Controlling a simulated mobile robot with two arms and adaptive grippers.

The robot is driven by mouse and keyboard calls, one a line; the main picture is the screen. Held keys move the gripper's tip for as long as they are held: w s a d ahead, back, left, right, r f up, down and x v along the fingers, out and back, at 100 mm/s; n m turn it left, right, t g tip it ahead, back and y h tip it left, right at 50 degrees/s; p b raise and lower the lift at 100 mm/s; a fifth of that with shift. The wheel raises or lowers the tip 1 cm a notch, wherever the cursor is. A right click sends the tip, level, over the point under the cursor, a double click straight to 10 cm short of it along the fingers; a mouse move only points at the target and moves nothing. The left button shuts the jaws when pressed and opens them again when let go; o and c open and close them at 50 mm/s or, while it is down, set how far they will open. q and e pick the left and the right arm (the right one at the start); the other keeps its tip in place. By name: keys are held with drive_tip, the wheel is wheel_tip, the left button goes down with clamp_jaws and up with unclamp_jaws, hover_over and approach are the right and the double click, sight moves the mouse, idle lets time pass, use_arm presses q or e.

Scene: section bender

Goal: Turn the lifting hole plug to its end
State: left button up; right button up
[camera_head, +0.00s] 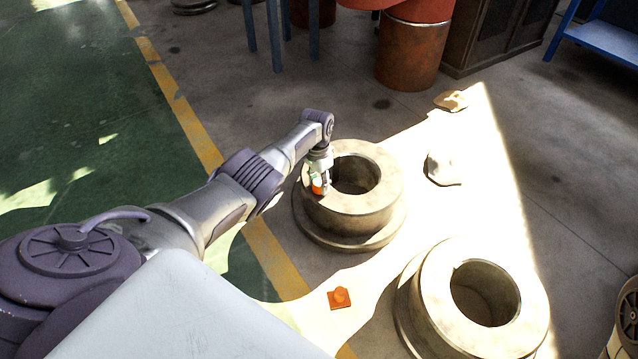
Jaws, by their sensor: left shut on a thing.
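The lifting hole plug (317,186) is a small orange piece at the left side of the top face of a thick metal ring (352,212). My left gripper (320,184) reaches down over that ring from the left and is shut on the plug. The fingers hide part of the plug, so I cannot tell how far it is turned or whether it sits in a hole. My right gripper is not in view.
A second metal ring (436,307) stands at the lower right. A small orange piece on a square base (340,298) lies on the floor in front. A rusty drum (410,55), a dark cabinet (497,35) and a blue frame (603,40) stand at the back.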

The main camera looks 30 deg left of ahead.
sight(319, 180)
use_arm(q)
drive_tip(key=shift+m, duration=2.2)
drive_tip(key=o, duration=1.1)
drive_tip(key=shift+o, duration=0.2)
wheel_tip(319, 180, up, 12)
drive_tip(key=shift+w+a, duration=0.2)
